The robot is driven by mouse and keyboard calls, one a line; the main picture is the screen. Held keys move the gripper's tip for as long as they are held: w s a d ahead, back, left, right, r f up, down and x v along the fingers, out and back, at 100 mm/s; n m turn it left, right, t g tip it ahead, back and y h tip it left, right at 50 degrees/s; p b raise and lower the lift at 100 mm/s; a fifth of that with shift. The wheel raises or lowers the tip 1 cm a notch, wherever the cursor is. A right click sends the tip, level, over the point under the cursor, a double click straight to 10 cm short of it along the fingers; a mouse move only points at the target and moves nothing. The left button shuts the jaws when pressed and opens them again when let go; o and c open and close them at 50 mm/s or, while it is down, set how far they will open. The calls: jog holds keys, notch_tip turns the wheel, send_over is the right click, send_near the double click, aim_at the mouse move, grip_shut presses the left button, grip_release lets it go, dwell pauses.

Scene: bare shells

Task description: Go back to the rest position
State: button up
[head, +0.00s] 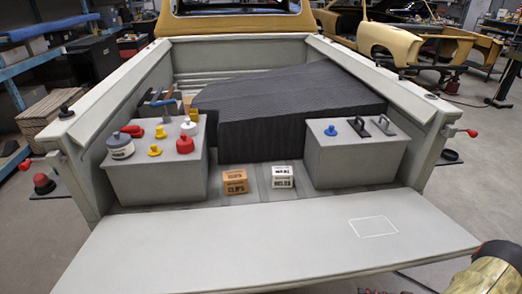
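My gripper does not show in the head view. Part of a rounded olive and black shape, probably a link of my arm, comes in at the bottom right corner, cut off by the picture edge. In front of me is a grey truck bed with its tailgate (250,240) folded down flat. A thin white outlined rectangle (373,227) on the right of the tailgate is empty.
A right grey box (355,160) carries a blue knob (331,131) and dark handles. A black ribbed cover (280,105) lies behind.

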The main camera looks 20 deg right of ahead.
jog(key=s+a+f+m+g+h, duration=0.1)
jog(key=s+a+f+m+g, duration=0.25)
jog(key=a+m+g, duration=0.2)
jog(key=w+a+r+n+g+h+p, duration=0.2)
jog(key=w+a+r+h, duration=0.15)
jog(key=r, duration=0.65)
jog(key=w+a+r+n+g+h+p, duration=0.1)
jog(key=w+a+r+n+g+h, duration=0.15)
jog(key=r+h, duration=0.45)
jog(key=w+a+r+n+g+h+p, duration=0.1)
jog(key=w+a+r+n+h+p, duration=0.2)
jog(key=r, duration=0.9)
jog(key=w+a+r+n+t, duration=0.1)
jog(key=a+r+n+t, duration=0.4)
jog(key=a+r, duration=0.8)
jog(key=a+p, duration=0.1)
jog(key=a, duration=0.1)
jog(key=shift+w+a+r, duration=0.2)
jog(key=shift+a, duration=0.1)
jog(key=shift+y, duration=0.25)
